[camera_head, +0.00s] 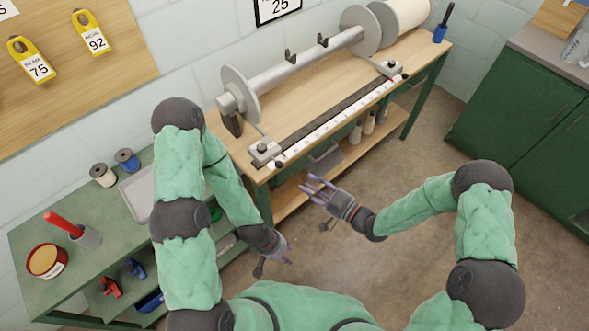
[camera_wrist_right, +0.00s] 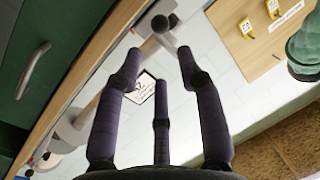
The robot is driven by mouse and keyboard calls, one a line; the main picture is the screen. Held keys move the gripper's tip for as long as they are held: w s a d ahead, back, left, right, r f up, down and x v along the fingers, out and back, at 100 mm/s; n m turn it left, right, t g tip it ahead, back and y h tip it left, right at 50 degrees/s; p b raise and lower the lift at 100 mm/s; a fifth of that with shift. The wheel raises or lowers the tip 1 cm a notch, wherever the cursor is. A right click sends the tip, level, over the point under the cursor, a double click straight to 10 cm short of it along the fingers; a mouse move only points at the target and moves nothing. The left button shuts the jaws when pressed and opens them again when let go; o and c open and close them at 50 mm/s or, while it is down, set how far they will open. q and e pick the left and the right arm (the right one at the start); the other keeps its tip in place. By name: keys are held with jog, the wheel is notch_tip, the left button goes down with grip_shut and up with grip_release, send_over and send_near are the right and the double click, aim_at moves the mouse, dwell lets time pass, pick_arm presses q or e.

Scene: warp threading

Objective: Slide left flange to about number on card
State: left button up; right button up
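The left flange (camera_head: 240,96) is a grey disc near the left end of the silver beam (camera_head: 305,62), above a wooden bench. The right flange (camera_head: 361,30) is a similar disc at the far end. The card (camera_head: 280,7) on the wall reads 25, its top cut off; a blurred framed card (camera_wrist_right: 143,88) shows in the right wrist view. A white scale (camera_head: 330,122) runs along the bench front, its marks too small to read. My right gripper (camera_head: 312,187) is open and empty in front of the bench. My left gripper (camera_head: 287,259) is lower, apart from the beam; its fingers are barely visible.
A green side table (camera_head: 30,285) at left holds spools, a tray and a red-handled tool in a cup. Yellow tags (camera_head: 92,34) marked 75 and 92 hang on a board. Green cabinets (camera_head: 520,110) stand at right. The floor before the bench is clear.

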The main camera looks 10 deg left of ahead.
jog(key=b+x, duration=0.2)
jog(key=x, duration=0.8)
jog(key=shift+w+a, duration=0.1)
jog(key=shift+a, duration=0.25)
grip_shut()
